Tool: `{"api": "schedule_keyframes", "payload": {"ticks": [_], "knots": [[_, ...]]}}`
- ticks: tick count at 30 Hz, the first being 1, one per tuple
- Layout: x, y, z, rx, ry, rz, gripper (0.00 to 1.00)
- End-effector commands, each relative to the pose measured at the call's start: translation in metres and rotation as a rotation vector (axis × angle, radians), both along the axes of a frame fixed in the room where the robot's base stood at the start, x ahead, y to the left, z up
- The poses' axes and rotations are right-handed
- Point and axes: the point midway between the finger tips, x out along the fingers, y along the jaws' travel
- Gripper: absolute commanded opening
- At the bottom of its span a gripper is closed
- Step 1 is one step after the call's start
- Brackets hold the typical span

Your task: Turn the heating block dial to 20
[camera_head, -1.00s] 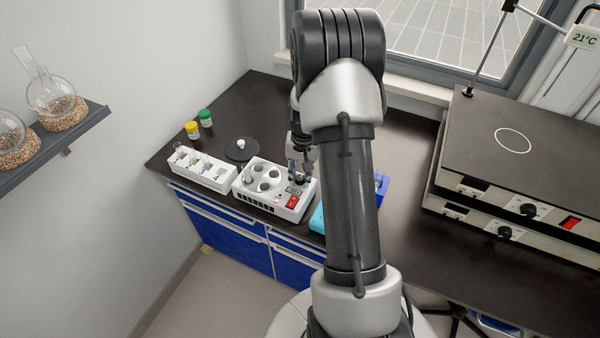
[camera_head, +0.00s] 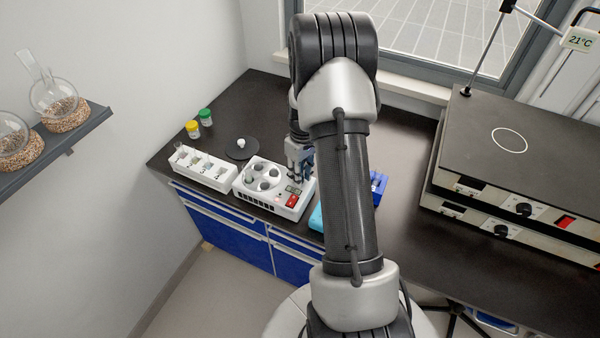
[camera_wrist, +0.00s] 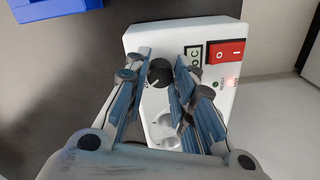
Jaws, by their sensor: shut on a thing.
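The heating block (camera_head: 262,203) is a white box with round wells on the dark bench; its control end shows in the wrist view (camera_wrist: 140,38). Its black dial (camera_wrist: 160,72) has a white pointer mark and sits beside a small green display (camera_wrist: 193,57), whose figures are too small to read surely. My gripper (camera_wrist: 161,66) has its blue-grey fingers on both sides of the dial and is shut on it. In the head view my gripper (camera_head: 298,171) is over the block's right end, and the dial is hidden.
A red switch (camera_wrist: 227,53) and a lit red lamp (camera_wrist: 232,82) are close to the fingers. A white rack (camera_head: 202,168) stands left of the block. A blue box (camera_head: 379,186) is to the right. Stacked hot plates (camera_head: 510,150) stand farther right.

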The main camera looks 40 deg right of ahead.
Motion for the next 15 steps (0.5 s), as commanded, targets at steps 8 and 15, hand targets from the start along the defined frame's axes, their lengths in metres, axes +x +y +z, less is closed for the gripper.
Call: {"api": "schedule_keyframes", "payload": {"ticks": [8,15], "knots": [[-0.0003,-0.0001,-0.0001,0.000,0.002,0.117,0.00],[-0.0002,-0.0003,-0.0001,0.000,0.001,0.150,0.00]]}}
